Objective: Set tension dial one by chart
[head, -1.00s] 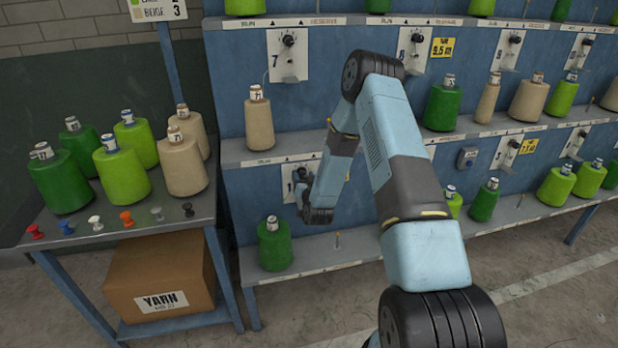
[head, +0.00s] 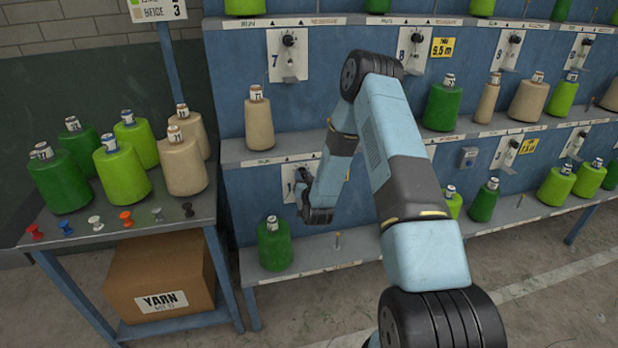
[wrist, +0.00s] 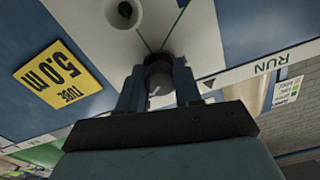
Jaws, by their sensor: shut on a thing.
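In the wrist view my gripper (wrist: 158,82) is shut on a dark round dial knob (wrist: 158,66), with one finger on each side of it. A pale line on the knob is partly visible. The knob sits in front of a white plate (wrist: 150,28) on the blue panel. In the head view the plate of dial one (head: 288,184) is at the lower left of the rack, mostly hidden behind my gripper (head: 302,192). The chart (head: 157,10) is at the top left, cut off by the frame; its visible row reads BEIGE 3.
A dark green cone (head: 274,244) stands on the lower shelf below my gripper. A yellow tag (wrist: 50,88) reads TUBE 5.0 m beside the plate. A side table (head: 130,235) at left holds several cones and coloured pins. A yarn box (head: 160,270) sits beneath.

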